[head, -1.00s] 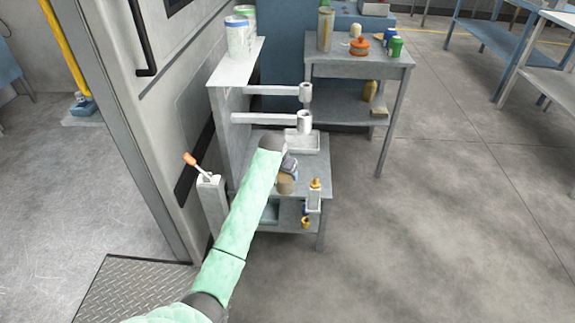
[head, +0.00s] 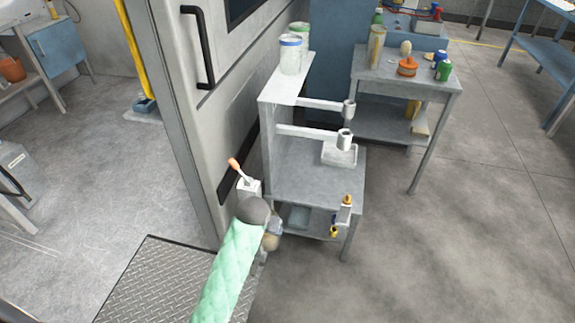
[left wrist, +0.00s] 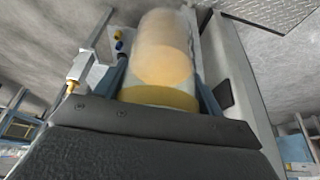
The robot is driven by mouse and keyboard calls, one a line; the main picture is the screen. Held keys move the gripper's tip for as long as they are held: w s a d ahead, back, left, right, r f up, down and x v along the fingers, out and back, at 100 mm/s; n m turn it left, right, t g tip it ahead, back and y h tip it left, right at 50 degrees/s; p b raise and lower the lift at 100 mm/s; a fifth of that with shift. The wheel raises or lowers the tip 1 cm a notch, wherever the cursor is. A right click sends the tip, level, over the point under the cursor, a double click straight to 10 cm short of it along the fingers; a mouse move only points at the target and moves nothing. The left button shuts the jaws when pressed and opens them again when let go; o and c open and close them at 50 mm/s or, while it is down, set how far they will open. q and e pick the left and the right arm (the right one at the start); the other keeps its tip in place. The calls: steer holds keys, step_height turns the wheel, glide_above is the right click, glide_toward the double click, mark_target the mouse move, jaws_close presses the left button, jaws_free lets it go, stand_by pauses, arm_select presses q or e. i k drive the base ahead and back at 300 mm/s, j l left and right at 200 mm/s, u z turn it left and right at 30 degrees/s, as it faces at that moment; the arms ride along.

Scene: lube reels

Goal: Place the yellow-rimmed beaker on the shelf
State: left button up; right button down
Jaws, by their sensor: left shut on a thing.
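My left gripper (head: 272,232) is shut on the yellow-rimmed beaker (left wrist: 163,55), which looks see-through and amber in the left wrist view, its yellow rim close to the gripper's palm between the two fingers. In the head view the beaker (head: 270,242) is small, partly hidden by my arm and held at the near left corner of the grey stand. The stand's raised top shelf (head: 285,88) bears a blue-rimmed beaker (head: 290,55) and a green-rimmed one (head: 300,32) behind it. My right gripper is not in view.
Two white arms with cups (head: 345,138) jut from the stand over its worktop (head: 318,185). An orange-handled tool (head: 236,168) stands in a post by the door. A bottle (head: 345,208) hangs at the front edge.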

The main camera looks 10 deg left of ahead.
mark_target(282, 91)
steer(key=i+l+z, duration=0.75)
steer(key=i+l+u, duration=0.2)
steer(key=i+l, duration=0.35)
steer(key=i+l+u, duration=0.15)
steer(key=l+u, duration=0.15)
steer(key=u, duration=0.15)
steer(key=i+l+u, duration=0.1)
steer(key=l+u, duration=0.6)
steer(key=u, duration=0.15)
